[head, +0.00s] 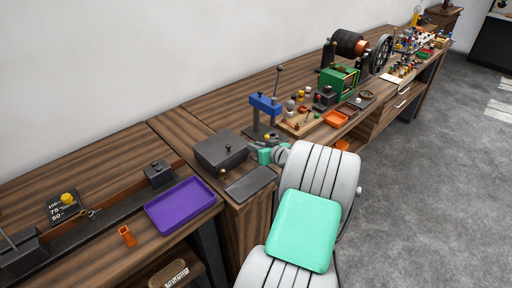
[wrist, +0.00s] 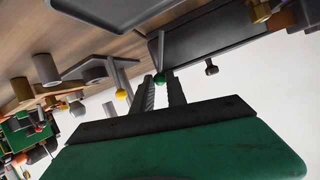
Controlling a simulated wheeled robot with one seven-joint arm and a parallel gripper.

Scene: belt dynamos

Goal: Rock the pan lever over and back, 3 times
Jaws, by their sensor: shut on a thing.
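A thin lever with a green ball knob (wrist: 159,78) shows in the wrist view, its rod rising from the knob in the picture beside a dark flat plate. I take it to be the pan lever. My gripper (wrist: 161,82) is shut on the green knob, with one finger on each side of it. In the head view my gripper (head: 267,154) is at the bench edge, just right of a dark grey box (head: 220,150). The green knob is hidden there by my gripper and arm.
A yellow ball knob (wrist: 121,94) sits close beside my fingers in the wrist view. A blue press (head: 264,104) stands behind my gripper. A dark flat plate (head: 250,184) lies in front of the box. A purple tray (head: 180,205) is at left. The floor at right is clear.

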